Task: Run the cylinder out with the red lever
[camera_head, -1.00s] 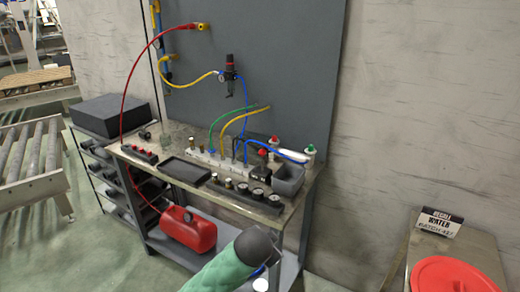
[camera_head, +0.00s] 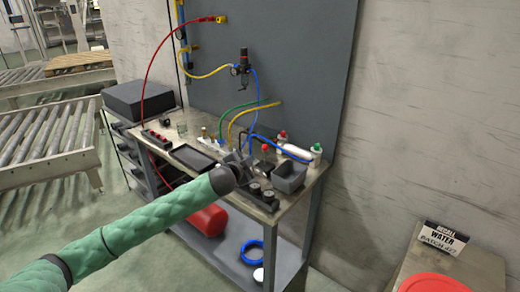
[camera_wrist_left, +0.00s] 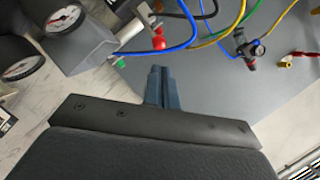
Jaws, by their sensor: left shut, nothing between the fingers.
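A red ball-topped lever (camera_head: 265,148) stands on a dark block on the workbench. A red knob, probably the same one, also shows near my fingertips in the left wrist view (camera_wrist_left: 158,42). My left gripper (camera_head: 238,163) is over the front part of the bench, left of the lever, and hides part of the valve row. Its fingers, in the wrist view (camera_wrist_left: 163,72), are shut together and empty. I see no touch between them and the knob. I cannot pick out the cylinder with certainty. My right gripper is not in view.
Blue, green and yellow hoses (camera_head: 238,118) arch behind. A black tray (camera_head: 192,157) lies left of my gripper.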

